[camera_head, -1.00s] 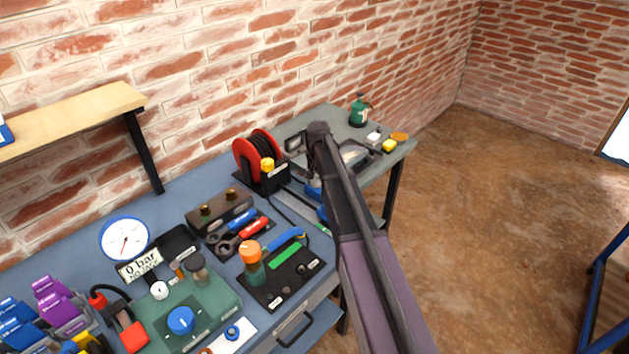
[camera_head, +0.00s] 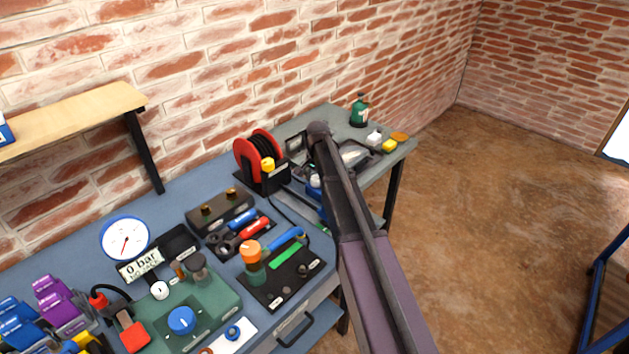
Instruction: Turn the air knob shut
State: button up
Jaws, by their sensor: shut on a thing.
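I cannot read which control is the air knob. A round blue knob (camera_head: 181,320) sits on a green block (camera_head: 215,303) at the lower left. An orange-topped knob (camera_head: 251,250) stands on a black panel (camera_head: 272,292) to its right. A yellow knob (camera_head: 267,165) is on the front of the red hose reel (camera_head: 244,150). A round gauge (camera_head: 124,239) stands behind the green block, above a sign (camera_head: 139,267) reading "0 bar". My arm crosses the right of the bench. My gripper is hidden behind it, so its contact with anything does not show.
Purple and blue parts crowd the left bench end. A green bottle (camera_head: 359,111) stands at the far end.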

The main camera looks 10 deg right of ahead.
jog(key=shift+s+d, duration=0.1)
jog(key=shift+s, duration=0.05)
jog(key=o, duration=1.1)
jog(key=shift+o, duration=0.2)
